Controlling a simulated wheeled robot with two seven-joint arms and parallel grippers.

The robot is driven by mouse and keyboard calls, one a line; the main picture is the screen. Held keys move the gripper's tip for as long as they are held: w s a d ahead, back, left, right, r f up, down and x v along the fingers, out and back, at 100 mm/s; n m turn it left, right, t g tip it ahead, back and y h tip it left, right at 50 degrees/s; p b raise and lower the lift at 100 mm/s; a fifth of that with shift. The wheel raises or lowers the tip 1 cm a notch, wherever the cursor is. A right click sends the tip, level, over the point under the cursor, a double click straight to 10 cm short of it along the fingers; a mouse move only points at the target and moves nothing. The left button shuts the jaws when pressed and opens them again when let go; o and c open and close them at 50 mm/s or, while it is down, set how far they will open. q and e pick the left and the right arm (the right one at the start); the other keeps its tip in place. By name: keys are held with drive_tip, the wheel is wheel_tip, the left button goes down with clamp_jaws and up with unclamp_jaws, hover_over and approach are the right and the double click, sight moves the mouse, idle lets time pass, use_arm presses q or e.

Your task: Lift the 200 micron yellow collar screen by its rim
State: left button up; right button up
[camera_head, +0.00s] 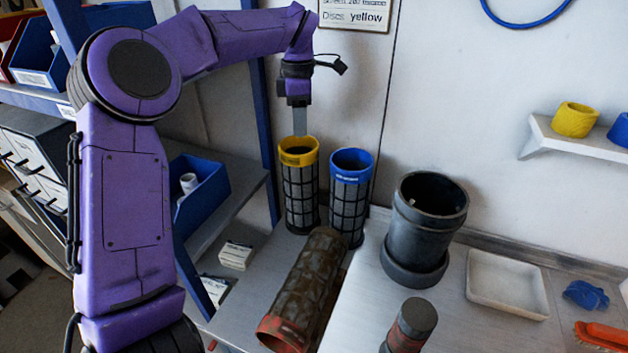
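The yellow collar screen (300,197) stands upright on the bench, a dark mesh cylinder with a yellow rim at its top. My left gripper (299,136) points straight down above it, its finger tips at the far side of the yellow rim. The fingers line up one behind the other, so I cannot tell whether they are apart or touch the rim. A similar screen with a blue collar (349,197) stands upright just to the right. A sign (355,15) on the wall reads "Discs: yellow". My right gripper is out of view.
A brown, fouled screen (308,285) with a red collar lies in front. A black housing (428,220), a small dark cylinder (412,325), a white tray (507,284) and blue gloves (586,295) sit to the right. A wall shelf (575,145) holds yellow and blue rings.

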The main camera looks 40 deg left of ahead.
sight(300, 157)
use_arm(q)
drive_tip(key=f, duration=0.6)
drive_tip(key=f+p, duration=0.1)
drive_tip(key=f, duration=0.2)
drive_tip(key=shift+s+d+f, duration=0.1)
drive_tip(key=shift+s+f, duration=0.05)
drive_tip(key=shift+s, duration=0.2)
drive_tip(key=shift+s+f, duration=0.2)
drive_tip(key=shift+f, duration=0.05)
drive_tip(key=shift+w, duration=0.1)
clamp_jaws()
idle(0.5)
